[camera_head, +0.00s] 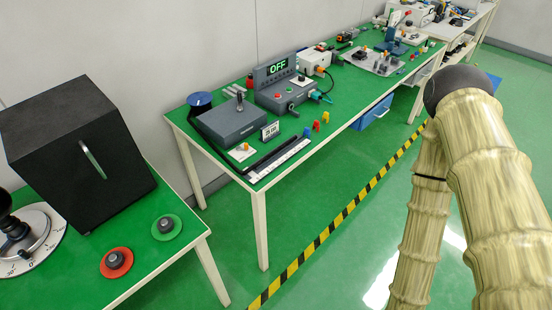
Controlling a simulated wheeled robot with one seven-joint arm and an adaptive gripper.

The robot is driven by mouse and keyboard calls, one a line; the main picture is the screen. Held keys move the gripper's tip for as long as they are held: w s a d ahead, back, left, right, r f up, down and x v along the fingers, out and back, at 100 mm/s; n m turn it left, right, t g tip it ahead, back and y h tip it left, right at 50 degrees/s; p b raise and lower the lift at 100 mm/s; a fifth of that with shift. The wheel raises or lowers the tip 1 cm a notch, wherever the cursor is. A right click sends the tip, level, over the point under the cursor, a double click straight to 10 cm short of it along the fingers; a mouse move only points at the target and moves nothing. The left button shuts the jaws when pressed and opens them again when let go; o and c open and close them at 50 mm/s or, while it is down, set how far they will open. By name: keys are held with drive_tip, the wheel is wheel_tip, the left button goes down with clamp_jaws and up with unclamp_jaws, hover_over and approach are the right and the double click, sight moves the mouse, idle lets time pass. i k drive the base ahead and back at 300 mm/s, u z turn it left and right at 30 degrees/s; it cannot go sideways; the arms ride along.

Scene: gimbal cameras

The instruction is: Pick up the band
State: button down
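I cannot tell for sure which thing is the band. A long dark strip (268,156) lies along the front edge of the green table, beside a white ruler-like strip (281,160). A yellow and black striped strip (343,217) runs along the floor in front of the table. My arm, with a tan ringed surface and a dark rounded joint, rises at the right of the view. My gripper is not visible, so its state and hold cannot be seen.
The green table (345,108) holds a dark grey box (229,121), a control unit showing OFF (276,83) and small coloured pieces (317,124). A nearer table at left bears a black box (78,150), a red button (116,262) and a green button (166,227). Floor in front is clear.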

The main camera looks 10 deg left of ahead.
sight(316, 124)
drive_tip(key=z, duration=1.2)
drive_tip(key=i, duration=0.55)
drive_tip(key=u, duration=1.2)
